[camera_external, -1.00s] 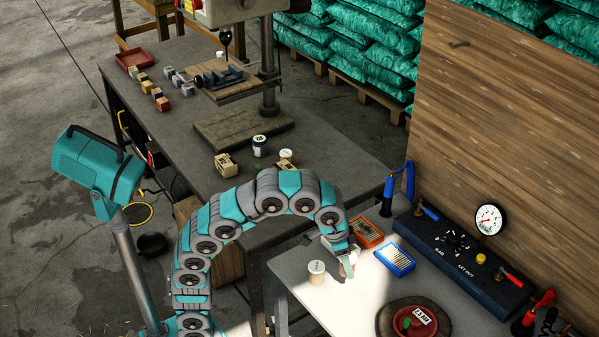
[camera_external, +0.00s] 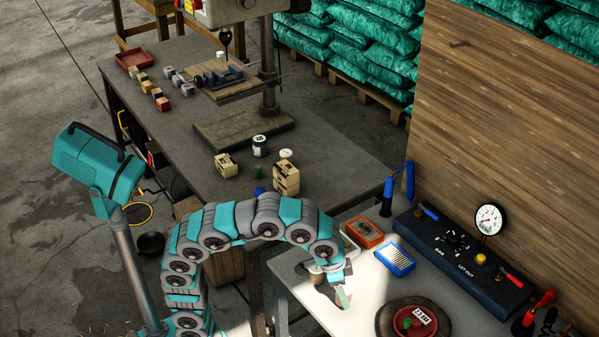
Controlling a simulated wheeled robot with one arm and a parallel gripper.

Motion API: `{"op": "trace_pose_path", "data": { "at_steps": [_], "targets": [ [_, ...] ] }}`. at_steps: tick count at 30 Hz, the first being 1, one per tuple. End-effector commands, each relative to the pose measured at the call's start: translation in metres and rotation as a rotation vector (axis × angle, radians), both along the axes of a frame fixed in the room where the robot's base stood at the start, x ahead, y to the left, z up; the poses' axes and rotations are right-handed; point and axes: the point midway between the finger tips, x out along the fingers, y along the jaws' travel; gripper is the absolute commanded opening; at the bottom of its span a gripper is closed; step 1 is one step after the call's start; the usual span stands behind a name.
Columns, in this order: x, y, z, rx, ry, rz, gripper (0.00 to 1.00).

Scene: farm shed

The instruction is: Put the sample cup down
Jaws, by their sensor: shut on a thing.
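The sample cup (camera_external: 315,269), small and pale with a light brown top, is at the left part of the white table by the wall. My arm's end covers most of it. My gripper (camera_external: 339,292) is low over this table, at the cup's right side, and is shut on the cup. The fingertips are small and partly hidden, and I cannot tell whether the cup's base touches the table top.
A red case (camera_external: 363,232) and a blue case (camera_external: 396,259) lie behind my gripper. A dark panel (camera_external: 461,262) runs along the wall. The grey workbench (camera_external: 330,160) stands behind.

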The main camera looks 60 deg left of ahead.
Motion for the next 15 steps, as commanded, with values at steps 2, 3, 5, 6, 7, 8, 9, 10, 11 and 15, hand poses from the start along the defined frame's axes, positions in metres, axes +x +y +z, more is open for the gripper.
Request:
{"op": "trace_pose_path", "data": {
  "at_steps": [2,3,5,6,7,8,9,10,11,15],
  "targets": [
    [-0.001,0.000,-0.009,0.001,0.002,-0.001,0.00],
    [0.000,-0.001,-0.013,0.000,0.000,-0.001,0.00],
    [0.000,0.000,-0.020,0.001,0.002,-0.001,0.00],
    [-0.001,0.000,-0.024,0.002,0.002,-0.001,0.00],
    [-0.001,0.000,-0.025,0.002,0.002,0.000,0.00],
    [0.000,0.000,-0.026,0.001,0.002,0.000,0.00],
    [0.000,0.000,-0.026,0.001,0.001,0.000,0.00],
    [0.000,0.000,-0.026,0.001,0.001,0.000,0.00],
    [0.000,0.000,-0.026,0.000,0.000,0.000,0.00],
    [0.000,0.000,-0.026,-0.001,-0.001,0.000,0.00]
  ]
}}
